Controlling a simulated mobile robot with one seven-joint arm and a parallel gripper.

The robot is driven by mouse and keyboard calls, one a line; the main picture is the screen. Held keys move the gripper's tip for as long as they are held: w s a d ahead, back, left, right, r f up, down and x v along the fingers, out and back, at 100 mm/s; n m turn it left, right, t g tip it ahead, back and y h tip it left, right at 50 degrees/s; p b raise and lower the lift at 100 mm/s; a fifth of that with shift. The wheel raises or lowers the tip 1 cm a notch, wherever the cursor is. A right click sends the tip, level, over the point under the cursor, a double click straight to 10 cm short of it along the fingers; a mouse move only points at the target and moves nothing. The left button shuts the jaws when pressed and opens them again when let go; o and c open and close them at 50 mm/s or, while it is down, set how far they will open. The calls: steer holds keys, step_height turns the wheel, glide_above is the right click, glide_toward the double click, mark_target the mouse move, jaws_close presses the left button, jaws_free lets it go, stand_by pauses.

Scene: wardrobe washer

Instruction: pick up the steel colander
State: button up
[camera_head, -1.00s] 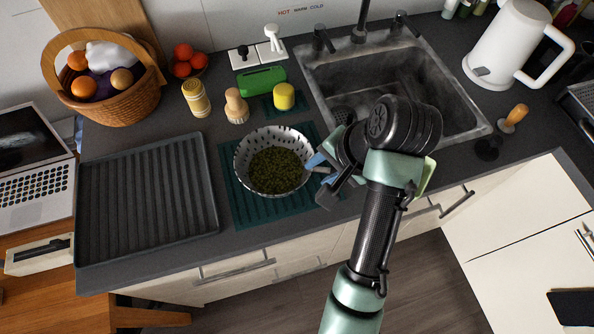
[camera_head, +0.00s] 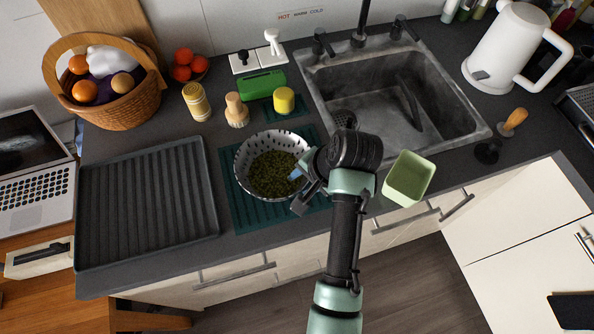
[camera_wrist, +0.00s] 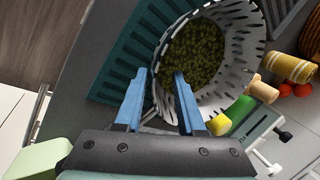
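The steel colander (camera_head: 243,160) stands upright on a dark green ribbed mat (camera_head: 246,212) left of the sink, with green contents inside. It fills the upper middle of the wrist view (camera_wrist: 240,72). My gripper (camera_wrist: 160,85) is open, its two blue fingers apart at the colander's near rim. The left finger lies outside the bowl and the right finger overlaps the rim and inner wall. I cannot tell whether either finger touches it. In the head view my gripper (camera_head: 297,180) is at the colander's right side, partly hidden by my wrist.
A grey ribbed tray (camera_head: 145,200) lies left of the mat. A light green container (camera_head: 408,178) is right of my arm, by the sink (camera_head: 440,105).

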jaws_close()
steer(key=shift+r, duration=0.1)
stand_by(1.2)
